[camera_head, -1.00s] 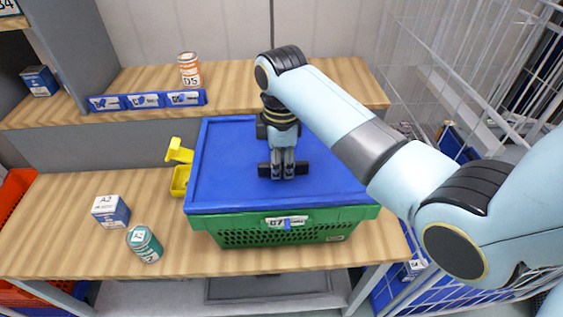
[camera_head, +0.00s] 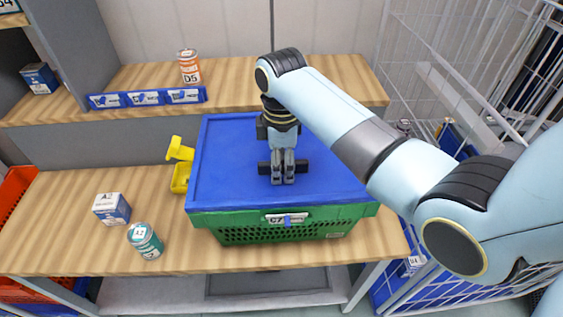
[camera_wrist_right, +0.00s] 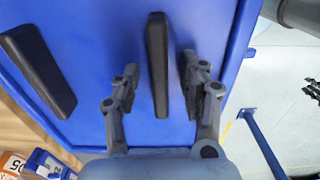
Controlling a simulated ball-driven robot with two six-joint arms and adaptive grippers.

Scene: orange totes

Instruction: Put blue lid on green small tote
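The blue lid (camera_head: 235,165) lies flat over the top of the green small tote (camera_head: 245,235), whose rim shows along the front under the lid's edge. The lid (camera_wrist_right: 90,30) fills much of the right wrist view, with two black bar handles. My right gripper (camera_head: 283,182) is over the lid at the front handle (camera_head: 302,167). In the right wrist view, its fingers (camera_wrist_right: 164,95) stand apart on either side of a black handle (camera_wrist_right: 157,60), with gaps visible, so it looks open.
A box (camera_head: 112,208) and a teal can (camera_head: 145,240) stand left of the tote on the wooden table (camera_head: 70,240). A yellow object (camera_head: 180,178) is at the tote's left. An orange-labelled can (camera_head: 189,67) stands on the back shelf. A white wire rack (camera_head: 450,60) is at right.

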